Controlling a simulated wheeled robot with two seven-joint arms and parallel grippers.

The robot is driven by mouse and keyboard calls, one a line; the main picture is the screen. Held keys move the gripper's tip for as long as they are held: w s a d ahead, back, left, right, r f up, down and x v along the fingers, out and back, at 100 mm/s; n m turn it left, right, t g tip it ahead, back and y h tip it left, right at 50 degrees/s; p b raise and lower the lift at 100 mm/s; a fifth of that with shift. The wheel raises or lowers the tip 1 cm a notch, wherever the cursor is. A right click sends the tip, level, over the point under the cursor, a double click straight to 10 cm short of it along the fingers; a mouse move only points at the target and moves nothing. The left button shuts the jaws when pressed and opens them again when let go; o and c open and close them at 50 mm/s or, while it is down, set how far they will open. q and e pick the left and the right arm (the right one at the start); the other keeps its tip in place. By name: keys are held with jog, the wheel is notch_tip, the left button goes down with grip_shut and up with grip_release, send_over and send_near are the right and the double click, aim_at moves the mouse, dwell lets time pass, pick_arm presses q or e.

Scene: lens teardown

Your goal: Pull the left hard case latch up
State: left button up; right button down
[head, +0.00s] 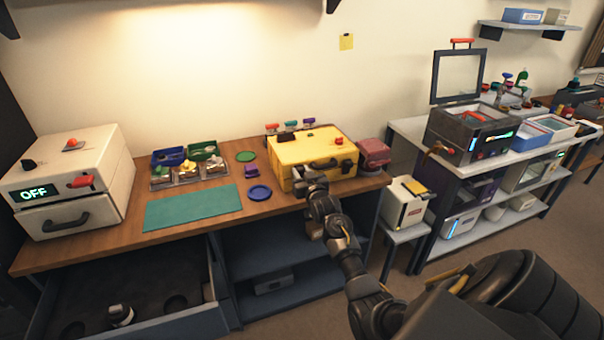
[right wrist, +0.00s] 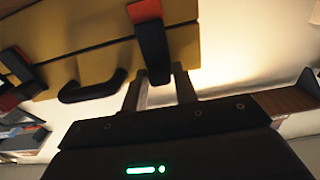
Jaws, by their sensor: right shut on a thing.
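The yellow hard case (head: 290,152) stands closed on the wooden bench, with a dark handle (head: 323,164) on its front. My right gripper (head: 303,179) is at the left part of that front and hides most of the left latch there. In the right wrist view, my right gripper (right wrist: 158,82) is shut on the left latch (right wrist: 152,50), a dark lever with a red-orange end. The handle also shows there (right wrist: 94,87), and the other latch (right wrist: 14,64) is farther left. My left gripper is not in view.
A white box marked OFF (head: 80,180) stands at the bench's left end. A green mat (head: 194,207), a blue disc (head: 259,192) and small trays lie left of the case. A red block (head: 374,155) is right of it. An open drawer (head: 170,322) sticks out below.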

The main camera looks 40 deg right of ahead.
jog(key=c, duration=1.2)
grip_release()
jog(key=shift+r, duration=0.25)
jog(key=shift+s+f, duration=0.1)
jog(key=shift+s+a, duration=0.1)
jog(key=shift+s, duration=0.15)
jog(key=b+v, duration=0.1)
jog(key=v, duration=0.9)
